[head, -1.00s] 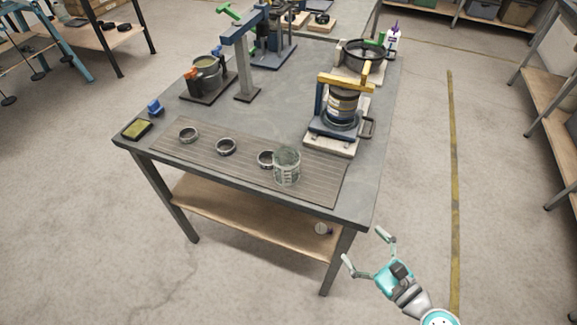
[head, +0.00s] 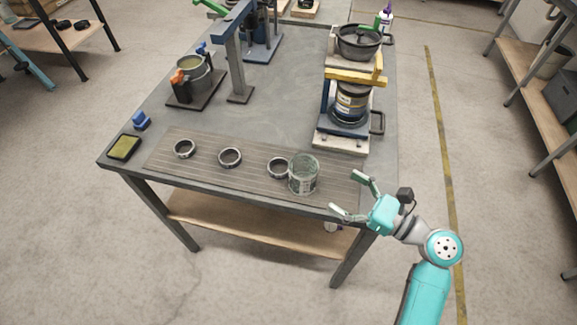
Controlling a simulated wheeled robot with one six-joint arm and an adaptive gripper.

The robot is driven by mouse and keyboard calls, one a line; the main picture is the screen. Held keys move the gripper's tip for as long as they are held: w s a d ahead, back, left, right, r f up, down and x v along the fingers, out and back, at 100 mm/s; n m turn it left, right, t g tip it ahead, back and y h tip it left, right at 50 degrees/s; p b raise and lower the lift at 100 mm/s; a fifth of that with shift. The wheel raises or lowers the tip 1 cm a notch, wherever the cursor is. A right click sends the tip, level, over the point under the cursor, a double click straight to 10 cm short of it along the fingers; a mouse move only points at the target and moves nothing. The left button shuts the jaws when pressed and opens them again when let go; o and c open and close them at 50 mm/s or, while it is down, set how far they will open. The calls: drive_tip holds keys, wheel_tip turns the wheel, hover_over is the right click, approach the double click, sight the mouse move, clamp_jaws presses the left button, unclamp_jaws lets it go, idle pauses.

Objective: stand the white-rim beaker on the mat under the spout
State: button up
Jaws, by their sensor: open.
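A clear glass beaker (head: 304,176) with a pale rim and markings on its side stands upright at the right of a striped grey-brown mat (head: 250,182), near the table's front edge. It looks empty. My gripper (head: 348,192) is open and empty, to the right of the beaker and apart from it, by the front right table corner. Its fingers point left toward the beaker. Several presses or stands occupy the back of the table; I cannot tell which part is the spout.
Dark rings (head: 230,158) lie on the mat, one close to the beaker. A press holding a dark tin (head: 350,103) stands behind it at the right. A grey post (head: 237,70), a pot (head: 196,78) and a yellow sponge tray (head: 124,147) stand farther left. The table's middle is clear.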

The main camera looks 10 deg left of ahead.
sight(315, 174)
drive_tip(key=x, duration=0.5)
drive_tip(key=shift+a, duration=0.15)
drive_tip(key=shift+x, duration=2.95)
drive_tip(key=shift+f, duration=0.2)
drive_tip(key=shift+r, duration=0.1)
drive_tip(key=c, duration=1.3)
